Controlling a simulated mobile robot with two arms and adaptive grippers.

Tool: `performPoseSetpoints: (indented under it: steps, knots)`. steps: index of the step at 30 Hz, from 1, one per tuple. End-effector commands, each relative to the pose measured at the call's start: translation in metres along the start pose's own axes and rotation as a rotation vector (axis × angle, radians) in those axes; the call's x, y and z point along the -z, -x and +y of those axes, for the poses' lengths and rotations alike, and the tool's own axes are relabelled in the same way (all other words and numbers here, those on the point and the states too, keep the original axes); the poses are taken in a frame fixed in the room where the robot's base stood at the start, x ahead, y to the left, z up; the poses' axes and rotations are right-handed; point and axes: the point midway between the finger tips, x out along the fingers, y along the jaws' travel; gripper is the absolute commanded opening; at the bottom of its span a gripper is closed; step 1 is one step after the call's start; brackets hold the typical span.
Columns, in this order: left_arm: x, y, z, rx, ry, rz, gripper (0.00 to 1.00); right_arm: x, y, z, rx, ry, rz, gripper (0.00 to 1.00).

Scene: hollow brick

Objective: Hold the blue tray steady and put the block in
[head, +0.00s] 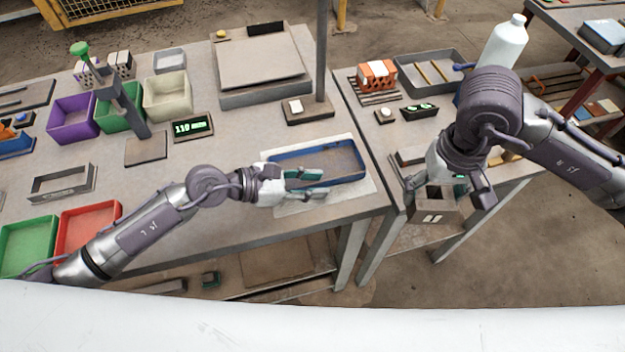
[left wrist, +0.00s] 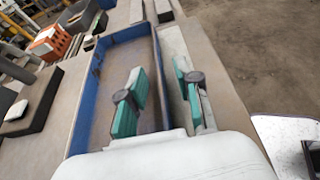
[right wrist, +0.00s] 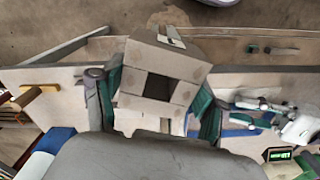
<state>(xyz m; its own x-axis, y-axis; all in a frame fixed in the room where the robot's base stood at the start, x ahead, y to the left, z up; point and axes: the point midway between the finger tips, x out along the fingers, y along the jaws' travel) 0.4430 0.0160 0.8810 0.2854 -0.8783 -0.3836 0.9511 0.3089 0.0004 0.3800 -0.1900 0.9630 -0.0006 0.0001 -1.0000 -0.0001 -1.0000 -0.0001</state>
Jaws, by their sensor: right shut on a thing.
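The blue tray (head: 343,160) lies empty on a pale mat (head: 368,195) near the table's front edge. My left gripper (head: 308,182) is at its near long wall. In the left wrist view the open fingers (left wrist: 162,98) straddle the blue wall, one inside the tray (left wrist: 112,75) and one outside, with gaps visible. My right gripper (head: 447,193) is shut on the grey hollow block (head: 432,212), held in the air to the right of the tray. In the right wrist view the block (right wrist: 160,84) sits between both fingers, its square hole facing the camera.
A thin post on a base (head: 307,112) stands behind the tray. To the right are a grey tray (head: 440,85), an orange brick (head: 377,75) and a white bottle (head: 502,45). Colored bins, including a purple one (head: 73,120), stand left.

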Motion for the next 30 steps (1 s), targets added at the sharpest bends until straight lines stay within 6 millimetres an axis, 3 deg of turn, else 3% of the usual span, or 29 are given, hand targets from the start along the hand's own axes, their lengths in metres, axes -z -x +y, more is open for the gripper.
performPoseSetpoints:
  steps: [4, 10, 23, 26, 30]
  knots:
    - [0.0, 0.0, 0.0, 0.0, 0.0, 0.0, 0.32, 0.0, 0.0, 0.0, 0.001, 0.0, 0.001, 0.24]
    - [0.0, 0.0, 0.0, 0.0, 0.0, 0.0, 0.0, 0.0, 0.0, 0.0, 0.0, 0.0, 0.001, 0.24]
    - [0.0, 0.001, 0.0, 0.0, 0.0, -0.001, 0.0, 0.003, 0.001, -0.003, 0.003, 0.004, 0.001, 0.24]
    - [0.0, 0.001, 0.0, 0.0, 0.0, -0.001, 0.0, 0.016, 0.003, -0.015, 0.014, 0.027, -0.001, 0.24]
    - [0.0, 0.001, 0.0, 0.0, 0.0, -0.001, 0.0, 0.053, 0.011, -0.053, 0.034, 0.101, -0.006, 0.24]
